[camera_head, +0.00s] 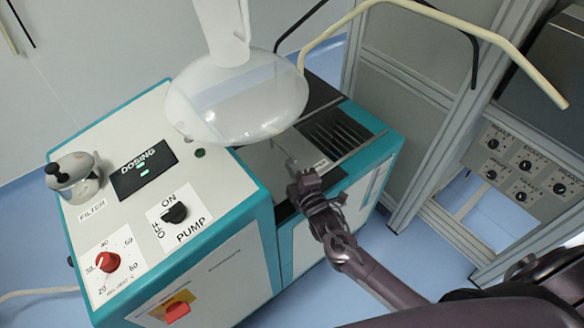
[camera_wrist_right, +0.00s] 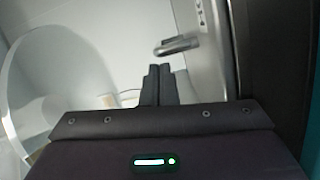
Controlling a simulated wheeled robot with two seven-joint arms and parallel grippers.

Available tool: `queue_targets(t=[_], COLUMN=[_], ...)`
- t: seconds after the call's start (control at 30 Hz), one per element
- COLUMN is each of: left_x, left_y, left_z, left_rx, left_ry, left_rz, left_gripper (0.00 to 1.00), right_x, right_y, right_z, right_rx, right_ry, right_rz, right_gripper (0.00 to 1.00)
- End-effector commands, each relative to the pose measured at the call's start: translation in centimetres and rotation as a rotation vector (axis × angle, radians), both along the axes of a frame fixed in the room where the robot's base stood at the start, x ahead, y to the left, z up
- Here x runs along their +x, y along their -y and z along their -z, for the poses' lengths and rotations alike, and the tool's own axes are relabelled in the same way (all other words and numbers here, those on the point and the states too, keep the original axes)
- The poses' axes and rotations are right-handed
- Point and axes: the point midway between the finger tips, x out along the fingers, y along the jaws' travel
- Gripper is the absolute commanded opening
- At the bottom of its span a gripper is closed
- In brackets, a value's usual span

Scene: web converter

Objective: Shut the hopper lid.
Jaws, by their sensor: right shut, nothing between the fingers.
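A grey metal plate with a small bar handle, apparently the hopper lid (camera_head: 268,166), is on the teal-edged machine, partly behind the clear bowl. Its angle is hard to judge. In the right wrist view the metal lid (camera_wrist_right: 207,65) runs along the right of the fingers, with its handle (camera_wrist_right: 178,45) just beyond the tips. My right gripper (camera_head: 306,180) is shut and empty at the lid's near right side, close to the handle; its fingers (camera_wrist_right: 158,70) are together. Contact cannot be told. My left gripper is not in view.
A clear rounded bowl (camera_head: 238,100) hangs over the machine, left of my right gripper. A dark slatted opening (camera_head: 338,130) lies right of the lid. The control box (camera_head: 135,230) has knobs and a filter (camera_head: 75,175). A metal frame (camera_head: 430,135) stands at right.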

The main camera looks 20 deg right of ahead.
Motion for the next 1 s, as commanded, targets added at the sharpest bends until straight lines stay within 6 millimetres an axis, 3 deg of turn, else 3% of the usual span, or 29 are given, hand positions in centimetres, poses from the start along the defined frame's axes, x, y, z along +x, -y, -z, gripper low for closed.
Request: queue_targets(t=[0.23,0.7,1.0], left_x=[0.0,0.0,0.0], left_y=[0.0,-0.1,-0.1], left_z=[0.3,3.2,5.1], left_rx=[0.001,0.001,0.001], left_ry=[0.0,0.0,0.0], left_rz=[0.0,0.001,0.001], left_gripper=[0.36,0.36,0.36], right_x=[1.0,5.6,7.4], right_y=[2.9,15.3,20.3], right_z=[0.1,0.3,0.1], right_rx=[-0.006,-0.008,-0.004], right_ry=[0.001,0.003,0.002], right_rz=[0.003,0.004,0.002], right_gripper=[0.0,0.0,0.0])
